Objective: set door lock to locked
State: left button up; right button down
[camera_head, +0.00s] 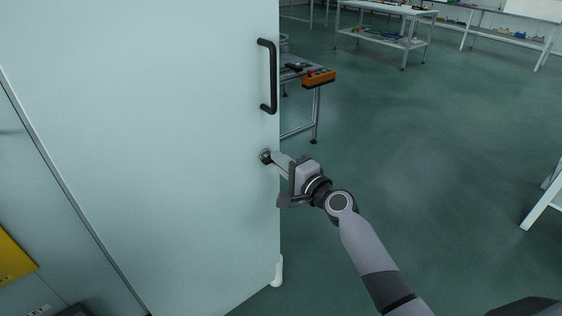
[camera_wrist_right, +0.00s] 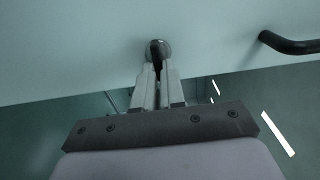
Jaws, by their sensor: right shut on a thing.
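The door (camera_head: 190,120) is a large pale panel filling the left half of the head view. Its lock (camera_head: 265,156) is a small round metal fitting near the door's right edge, below the handle. In the right wrist view the lock (camera_wrist_right: 158,48) shows at the fingertips, with a dark knob partly hidden between them. My right gripper (camera_head: 275,159) reaches the lock from the right and is shut on its knob. The exact angle of the knob cannot be told. My left gripper is not in view.
A black bar handle (camera_head: 273,76) stands out from the door above the lock; it also shows in the right wrist view (camera_wrist_right: 290,44). A table with an orange box (camera_head: 319,78) stands behind the door. The green floor on the right is mostly clear.

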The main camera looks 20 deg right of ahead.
dwell(0.5)
jog(key=c, duration=1.2)
grip_release()
jog(key=shift+v, duration=3.6)
jog(key=s+f+n+g+h, duration=0.1)
jog(key=s+f+n+g, duration=0.1)
jog(key=s+f+n, duration=0.3)
jog(key=s+a+f+n+g+h, duration=0.1)
jog(key=s+f+n+g, duration=0.1)
jog(key=s+f+n, duration=0.4)
jog(key=s+f+n+g+h, duration=0.2)
jog(key=s+f+n, duration=0.3)
jog(key=s+f, duration=0.5)
jog(key=shift+s+a+g, duration=0.15)
jog(key=shift+s+a, duration=0.05)
jog(key=shift+s, duration=1.15)
jog(key=shift+s+a+g, duration=0.15)
jog(key=shift+s+a, duration=0.05)
jog(key=shift+s, duration=1.15)
